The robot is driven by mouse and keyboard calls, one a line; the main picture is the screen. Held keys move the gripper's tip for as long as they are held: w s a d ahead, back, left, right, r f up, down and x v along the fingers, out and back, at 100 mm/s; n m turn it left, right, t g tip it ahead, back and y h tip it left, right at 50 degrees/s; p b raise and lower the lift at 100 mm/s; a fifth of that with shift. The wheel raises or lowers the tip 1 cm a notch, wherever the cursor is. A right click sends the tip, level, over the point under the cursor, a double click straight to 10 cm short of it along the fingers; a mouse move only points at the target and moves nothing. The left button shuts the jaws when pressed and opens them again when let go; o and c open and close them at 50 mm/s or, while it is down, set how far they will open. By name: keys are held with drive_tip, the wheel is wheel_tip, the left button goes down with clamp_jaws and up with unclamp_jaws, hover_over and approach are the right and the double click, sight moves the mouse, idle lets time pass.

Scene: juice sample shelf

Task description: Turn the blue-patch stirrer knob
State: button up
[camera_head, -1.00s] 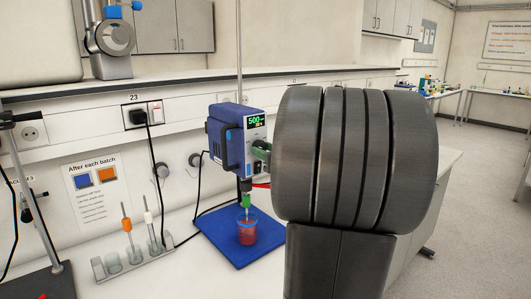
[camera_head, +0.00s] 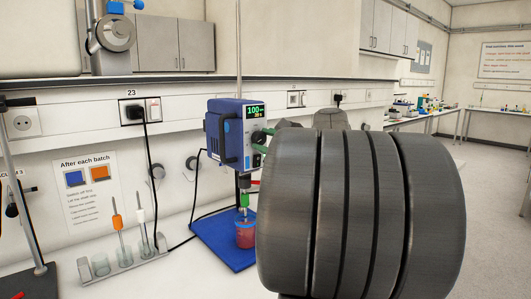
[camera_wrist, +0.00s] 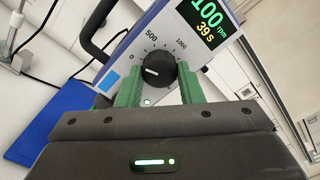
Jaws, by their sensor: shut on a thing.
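The blue stirrer (camera_head: 228,135) stands over a blue base plate (camera_head: 215,228), and its display reads 100 rpm. In the wrist view the display (camera_wrist: 207,18) shows 100 rpm and 39 s. Its black knob (camera_wrist: 160,66) sits on a scale from 0 to 1000, with the white pointer turned to the left, towards the low end. A light blue patch (camera_wrist: 108,80) is beside the scale. My gripper (camera_wrist: 158,82) has its green fingers on either side of the knob and is shut on it. In the head view my arm hides most of the gripper.
A beaker of red liquid (camera_head: 245,235) stands under the stirrer. A rack (camera_head: 125,262) with orange and white rods is to the left. A sign (camera_head: 88,190) headed "After each batch" shows blue and orange squares. A black cable hangs from the wall socket (camera_head: 133,112).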

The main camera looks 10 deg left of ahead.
drive_tip(key=shift+n+b, duration=0.85)
drive_tip(key=shift+n, duration=0.15)
drive_tip(key=o, duration=1)
drive_tip(key=b+v, duration=0.1)
drive_tip(key=v, duration=1.3)
drive_tip(key=shift+w+a, duration=0.1)
drive_tip(key=shift+a, duration=0.05)
drive_tip(key=p+x, duration=0.1)
drive_tip(key=x, duration=1.2)
drive_tip(key=shift+w+a, duration=0.2)
drive_tip(key=shift+a, duration=0.05)
